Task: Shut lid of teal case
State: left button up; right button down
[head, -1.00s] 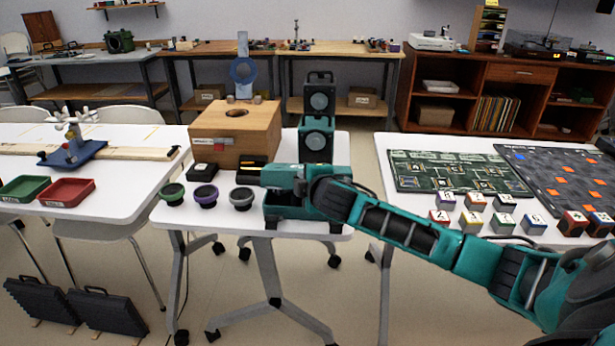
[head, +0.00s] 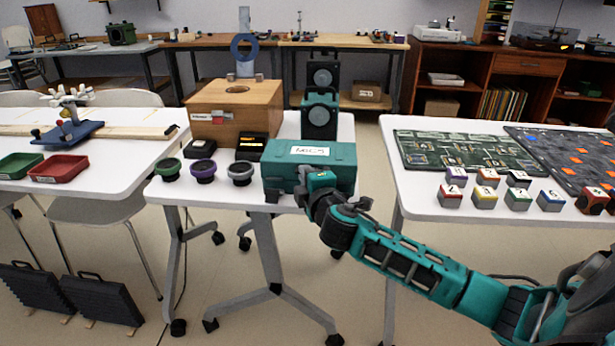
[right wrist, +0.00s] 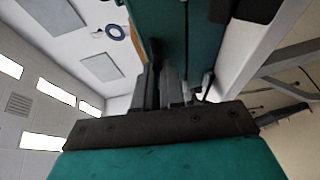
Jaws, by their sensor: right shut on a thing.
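The teal case (head: 340,160) stands at the front right of the middle white table in the head view. Its lid appears down, with a white label reading MICS (head: 310,151) on top. My right gripper (head: 310,180) is at the front of the case. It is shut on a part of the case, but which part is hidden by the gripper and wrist. In the right wrist view, the fingers (right wrist: 172,88) are close together against the teal case (right wrist: 158,30). My left gripper is not in view.
Three round lens-like items (head: 203,171) and two small dark boxes (head: 200,150) stand left of the case. A wooden box (head: 235,112) and a speaker (head: 320,115) stand behind. Right of a gap, another table (head: 420,205) holds boards and several cubes.

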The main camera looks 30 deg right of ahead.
jog(key=shift+s+f, duration=0.1)
jog(key=shift+f, duration=0.35)
jog(key=c, duration=1.5)
grip_release()
jog(key=shift+c, duration=0.2)
jog(key=shift+o, duration=1.4)
jog(key=shift+r, duration=0.1)
jog(key=p+v, duration=0.2)
jog(key=v, duration=1)
jog(key=shift+s+a, duration=0.15)
jog(key=shift+s, duration=0.2)
